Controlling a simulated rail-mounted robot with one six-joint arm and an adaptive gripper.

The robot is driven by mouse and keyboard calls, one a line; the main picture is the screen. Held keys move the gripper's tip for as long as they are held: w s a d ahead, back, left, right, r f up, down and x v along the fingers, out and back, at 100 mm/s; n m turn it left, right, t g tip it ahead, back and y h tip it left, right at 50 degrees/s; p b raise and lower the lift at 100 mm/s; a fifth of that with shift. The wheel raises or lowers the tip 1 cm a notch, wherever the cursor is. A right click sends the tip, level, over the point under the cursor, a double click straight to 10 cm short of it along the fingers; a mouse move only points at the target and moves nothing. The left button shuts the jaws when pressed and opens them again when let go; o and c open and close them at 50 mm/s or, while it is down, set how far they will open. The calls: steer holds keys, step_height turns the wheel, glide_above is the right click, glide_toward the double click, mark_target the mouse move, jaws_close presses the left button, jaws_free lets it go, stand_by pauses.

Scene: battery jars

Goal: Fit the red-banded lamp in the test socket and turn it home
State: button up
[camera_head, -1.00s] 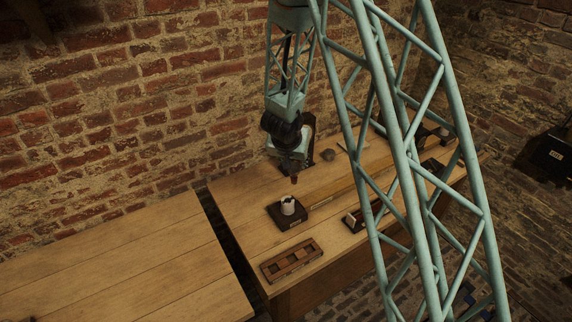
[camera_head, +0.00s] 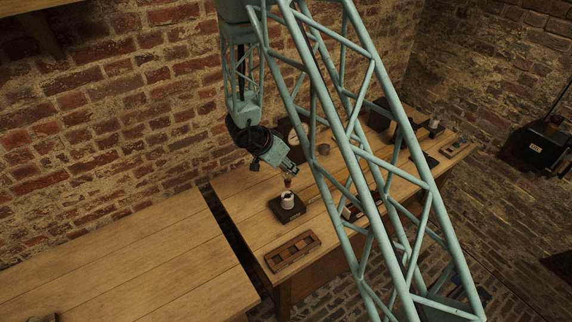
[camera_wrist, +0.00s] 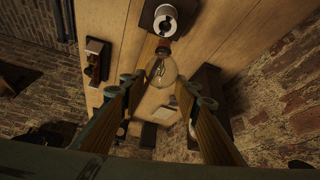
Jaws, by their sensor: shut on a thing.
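The test socket (camera_head: 288,200) is a white cylinder on a dark square base (camera_head: 284,214) on the bench; its white ring and dark opening also show in the wrist view (camera_wrist: 165,19). My gripper (camera_head: 290,172) is tilted down to the right, just above the socket. It is shut on the lamp (camera_wrist: 160,72), a clear glass bulb between the fingertips (camera_wrist: 161,84) with a reddish band (camera_wrist: 163,48) at its base end. The base end points towards the socket. The lamp (camera_head: 288,183) looks small and dark in the head view; whether it touches the socket I cannot tell.
A wooden tray with compartments (camera_head: 292,251) lies at the bench's front left. Several dark items stand farther right, partly behind my lattice arm. The left bench (camera_head: 110,265) is mostly bare.

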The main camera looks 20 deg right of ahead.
mark_target(287, 183)
steer(key=shift+s+a, duration=0.1)
steer(key=shift+s, duration=0.05)
steer(key=shift+f, duration=0.1)
stand_by(0.4)
steer(key=shift+f+b, duration=2.35)
steer(key=shift+b, duration=0.45)
steer(key=shift+f, duration=1.15)
steer(key=shift+f, duration=0.1)
stand_by(1.1)
steer(key=shift+m+g+p, duration=0.4)
steer(key=shift+m+p, duration=0.3)
steer(key=shift+p, duration=1.5)
steer(key=shift+m+g+h+p, duration=0.3)
steer(key=shift+m+p, duration=0.3)
steer(key=shift+p, duration=0.05)
steer(key=shift+m+g, duration=0.4)
steer(key=shift+m, duration=0.3)
